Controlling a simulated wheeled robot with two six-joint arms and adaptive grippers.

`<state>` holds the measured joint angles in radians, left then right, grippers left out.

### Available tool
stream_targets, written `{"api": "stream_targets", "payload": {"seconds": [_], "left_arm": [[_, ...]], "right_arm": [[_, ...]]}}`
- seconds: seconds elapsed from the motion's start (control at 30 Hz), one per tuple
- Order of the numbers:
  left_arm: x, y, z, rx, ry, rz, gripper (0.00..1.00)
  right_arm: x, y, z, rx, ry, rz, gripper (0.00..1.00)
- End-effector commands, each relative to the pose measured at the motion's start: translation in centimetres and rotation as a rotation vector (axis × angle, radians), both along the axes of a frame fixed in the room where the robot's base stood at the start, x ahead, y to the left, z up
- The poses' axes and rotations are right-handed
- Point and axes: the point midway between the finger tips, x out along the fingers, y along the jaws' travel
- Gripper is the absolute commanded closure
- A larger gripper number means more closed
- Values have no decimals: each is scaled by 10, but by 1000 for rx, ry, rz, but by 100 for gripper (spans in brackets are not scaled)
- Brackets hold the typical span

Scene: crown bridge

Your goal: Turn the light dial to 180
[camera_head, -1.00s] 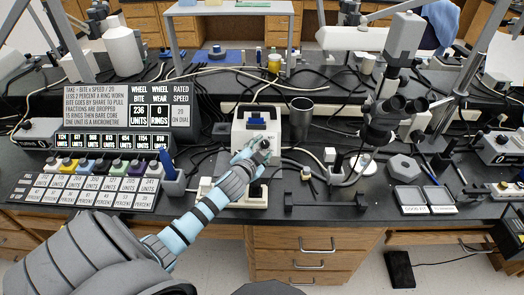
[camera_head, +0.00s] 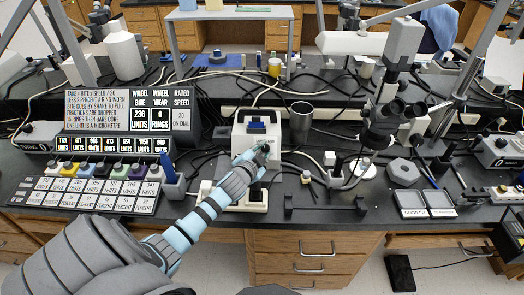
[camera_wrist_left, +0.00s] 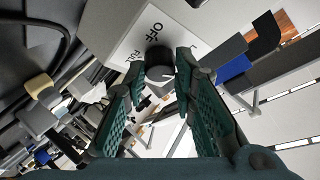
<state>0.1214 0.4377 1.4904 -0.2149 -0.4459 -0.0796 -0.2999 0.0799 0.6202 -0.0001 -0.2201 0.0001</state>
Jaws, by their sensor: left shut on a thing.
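The light dial (camera_wrist_left: 160,61) is a small black knob on the white face of a box. In the left wrist view the word OFF and part of a second word, apparently FULL, are printed beside it. My left gripper (camera_wrist_left: 158,72) has its green fingers on either side of the dial and is shut on it. In the head view the white box (camera_head: 239,137) stands mid-bench, and my left gripper (camera_head: 260,152) reaches its front right side, covering the dial. I cannot read the dial's angle. My right gripper is not in view.
A dark sign panel (camera_head: 90,112) and a row of coloured pots (camera_head: 110,171) over label plates stand left. A microscope (camera_head: 385,115) and several cables crowd the right. Two flat trays (camera_head: 424,200) lie at the front right.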

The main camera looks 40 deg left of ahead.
Motion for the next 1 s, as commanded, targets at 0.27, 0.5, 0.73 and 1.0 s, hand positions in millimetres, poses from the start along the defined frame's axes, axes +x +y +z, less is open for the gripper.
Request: {"api": "stream_targets", "payload": {"seconds": [0.27, 0.5, 0.73, 1.0], "left_arm": [[0, 2, 7, 89, 74, -82, 100], [0, 3, 6, 221, 173, -205, 100], [1, 5, 3, 365, 278, -334, 100], [3, 6, 6, 531, 402, -484, 100]], "right_arm": [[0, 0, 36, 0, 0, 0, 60], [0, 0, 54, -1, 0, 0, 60], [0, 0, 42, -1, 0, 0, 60], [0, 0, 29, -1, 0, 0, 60]]}}
